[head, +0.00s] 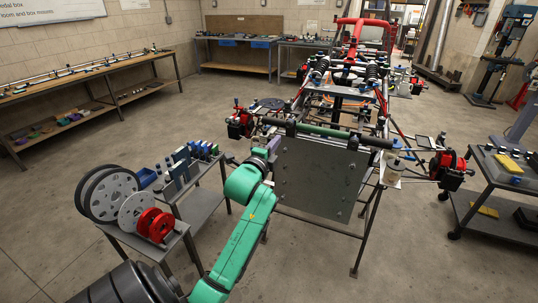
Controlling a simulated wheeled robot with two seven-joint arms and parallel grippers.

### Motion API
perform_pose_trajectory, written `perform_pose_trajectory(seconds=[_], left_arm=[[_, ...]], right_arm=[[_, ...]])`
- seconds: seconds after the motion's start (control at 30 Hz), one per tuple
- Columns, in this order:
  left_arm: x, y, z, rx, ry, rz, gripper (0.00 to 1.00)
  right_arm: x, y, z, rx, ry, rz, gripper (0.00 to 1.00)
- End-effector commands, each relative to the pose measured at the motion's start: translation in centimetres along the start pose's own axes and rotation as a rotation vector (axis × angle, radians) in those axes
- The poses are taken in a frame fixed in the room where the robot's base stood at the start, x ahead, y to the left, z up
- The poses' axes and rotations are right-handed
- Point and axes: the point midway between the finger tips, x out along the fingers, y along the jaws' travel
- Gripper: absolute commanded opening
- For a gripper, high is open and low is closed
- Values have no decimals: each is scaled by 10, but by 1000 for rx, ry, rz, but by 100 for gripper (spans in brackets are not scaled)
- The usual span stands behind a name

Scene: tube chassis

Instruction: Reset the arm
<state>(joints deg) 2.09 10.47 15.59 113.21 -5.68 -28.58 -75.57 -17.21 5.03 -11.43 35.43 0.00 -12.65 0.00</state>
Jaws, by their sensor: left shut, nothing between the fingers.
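My left arm (236,232), green with grey joints, rises from the bottom of the head view towards the front of the tube chassis (372,110). My left gripper (273,145) is small and dark at its far end, beside the left edge of a grey panel (318,178) at the chassis front. It is shut and holds nothing. From this view I cannot tell whether it touches the panel or the bar (332,134) above it. My right arm and gripper are out of view.
A cart (203,208) with discs and small parts stands left of my arm. Another cart (498,190) is at the right. Red wheel hubs (448,163) stick out from the chassis. Workbenches (85,88) line the walls. Bare floor lies at lower right.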

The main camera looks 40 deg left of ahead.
Motion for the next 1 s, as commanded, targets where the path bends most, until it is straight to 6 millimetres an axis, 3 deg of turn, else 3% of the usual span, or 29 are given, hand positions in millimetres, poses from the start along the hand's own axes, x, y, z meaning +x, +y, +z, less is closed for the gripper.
perform_pose_trajectory(seconds=[0.2, 0.47, 0.57, 0.67, 0.77, 0.83, 0.93, 1.0], left_arm=[[-39, 3, 0, 2, 0, 1, 0], [-44, 0, 0, -1, -1, 1, 0], [-42, 8, -1, -12, 2, 16, 0], [-34, 51, -7, -75, 13, 98, 0], [-29, 133, -20, -196, 20, 251, 0], [-36, 200, -30, -292, 11, 375, 0], [-61, 292, -43, -421, -24, 549, 0], [-89, 353, -50, -505, -63, 669, 0]], right_arm=[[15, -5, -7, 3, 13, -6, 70], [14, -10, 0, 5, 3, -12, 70], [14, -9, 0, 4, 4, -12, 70], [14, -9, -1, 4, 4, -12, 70], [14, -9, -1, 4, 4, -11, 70], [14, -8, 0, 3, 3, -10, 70], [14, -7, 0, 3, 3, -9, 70], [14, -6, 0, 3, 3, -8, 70]])
